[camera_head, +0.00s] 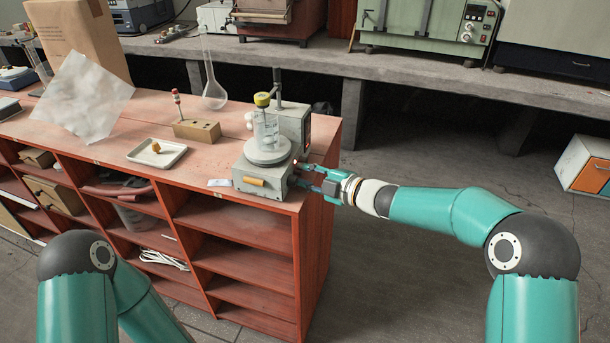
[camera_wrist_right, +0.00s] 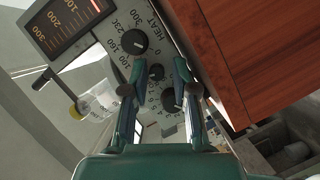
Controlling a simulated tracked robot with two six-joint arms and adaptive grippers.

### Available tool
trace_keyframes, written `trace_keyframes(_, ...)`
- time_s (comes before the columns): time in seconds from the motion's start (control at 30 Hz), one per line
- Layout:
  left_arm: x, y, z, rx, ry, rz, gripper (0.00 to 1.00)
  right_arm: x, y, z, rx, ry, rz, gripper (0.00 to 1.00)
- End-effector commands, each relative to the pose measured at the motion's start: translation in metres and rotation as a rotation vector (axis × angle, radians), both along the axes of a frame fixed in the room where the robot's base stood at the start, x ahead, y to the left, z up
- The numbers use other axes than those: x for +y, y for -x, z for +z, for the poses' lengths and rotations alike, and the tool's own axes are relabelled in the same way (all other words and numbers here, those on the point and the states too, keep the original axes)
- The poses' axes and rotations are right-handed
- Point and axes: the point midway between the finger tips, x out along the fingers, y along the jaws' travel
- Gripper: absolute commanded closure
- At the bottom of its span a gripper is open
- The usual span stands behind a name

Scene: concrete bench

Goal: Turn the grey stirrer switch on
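The grey stirrer (camera_head: 293,122) stands on the right end of the red bench, with a beaker (camera_head: 265,130) on its round plate. The right wrist view shows its panel close up: a dark HEAT knob (camera_wrist_right: 134,41) and a second dark knob (camera_wrist_right: 168,100), with dial numbers. Which control is the switch, and its position, I cannot tell. My right gripper (camera_head: 297,173) is at the stirrer's right side. In the right wrist view its fingers (camera_wrist_right: 162,72) are apart in front of the panel, with the second knob seen between them. Contact is unclear. My left gripper is out of view.
A white tray (camera_head: 136,153) with a small yellowish piece, a wooden block (camera_head: 197,132) and a glass flask (camera_head: 214,92) stand left of the stirrer. A paper bag (camera_head: 78,38) stands at the far left.

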Motion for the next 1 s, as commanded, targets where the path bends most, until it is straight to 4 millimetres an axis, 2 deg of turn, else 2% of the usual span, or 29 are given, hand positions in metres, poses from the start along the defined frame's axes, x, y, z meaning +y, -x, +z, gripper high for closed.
trace_keyframes(0.17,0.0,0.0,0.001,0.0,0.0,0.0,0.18,-0.006,0.004,0.003,-0.002,-0.001,-0.001,0.72)
trace_keyframes(0.27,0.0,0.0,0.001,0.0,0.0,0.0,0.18,-0.016,0.011,0.006,-0.003,0.0,-0.002,0.72)
trace_keyframes(0.7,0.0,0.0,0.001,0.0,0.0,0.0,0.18,-0.08,0.06,0.019,0.001,0.001,-0.003,0.72)
trace_keyframes(1.0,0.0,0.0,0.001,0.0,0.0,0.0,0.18,-0.093,0.071,0.021,0.003,0.0,0.001,0.72)
